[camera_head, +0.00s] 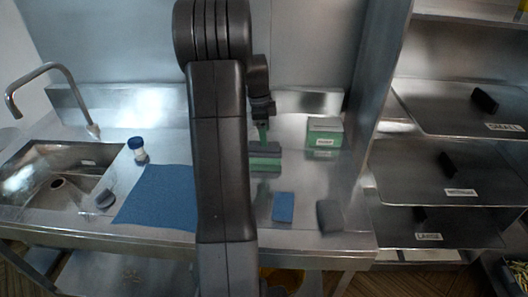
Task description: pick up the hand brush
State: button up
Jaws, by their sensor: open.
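The hand brush appears to be the green thing (265,151) at the back of the steel counter (300,180), just right of my arm. It has a wide green block with a dark band and a narrow green part rising from it like a handle. Its left end is hidden behind my arm. My gripper (262,117) is open, directly above the narrow green part in the picture. The fingertips are small and dark, so I cannot tell whether they touch or surround it.
A labelled green box (324,135) stands right of the brush. A blue sponge (283,207) and a dark grey block (329,215) lie in front. A blue cloth (160,195), a blue-capped jar (137,148) and a sink (60,180) are left. Labelled shelves (440,183) stand right.

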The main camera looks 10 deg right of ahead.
aim_at(264, 152)
jog(key=f, duration=0.2)
jog(key=f+p, duration=0.1)
jog(key=f, duration=0.2)
jog(key=shift+s+f, duration=0.25)
jog(key=shift+f, duration=0.7)
jog(key=c, duration=1.2)
